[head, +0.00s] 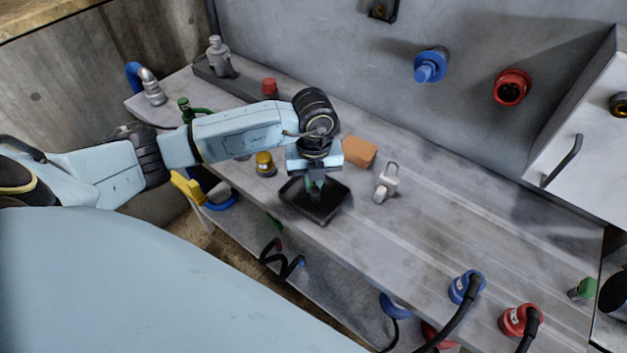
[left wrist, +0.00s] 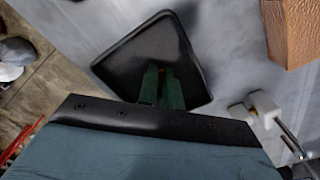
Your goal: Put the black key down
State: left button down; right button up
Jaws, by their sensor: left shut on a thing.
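My left gripper (head: 314,190) reaches down over a shallow black tray (head: 325,215) on the metal workbench. In the left wrist view its two green fingers (left wrist: 162,84) are close together in front of the dark inside of the tray (left wrist: 112,62). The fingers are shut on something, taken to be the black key. The key itself cannot be made out against the dark tray and behind the fingers. I cannot tell whether it touches the tray floor. My right gripper is in neither view.
An orange-brown block (head: 359,152) stands behind the tray and a white-handled padlock-like item (head: 386,182) to its right. A yellow-topped piece (head: 265,163) is to the left. Blue (head: 466,287) and red (head: 520,320) plugs with cables are at the front right. The middle right bench is clear.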

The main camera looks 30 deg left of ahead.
aim_at(314, 184)
pick_arm(q)
jog(key=c, duration=1.6)
grip_release()
jog(key=shift+o, duration=0.2)
notch_tip(314, 184, up, 12)
jog(key=shift+r+p, duration=0.15)
jog(key=shift+p, duration=0.3)
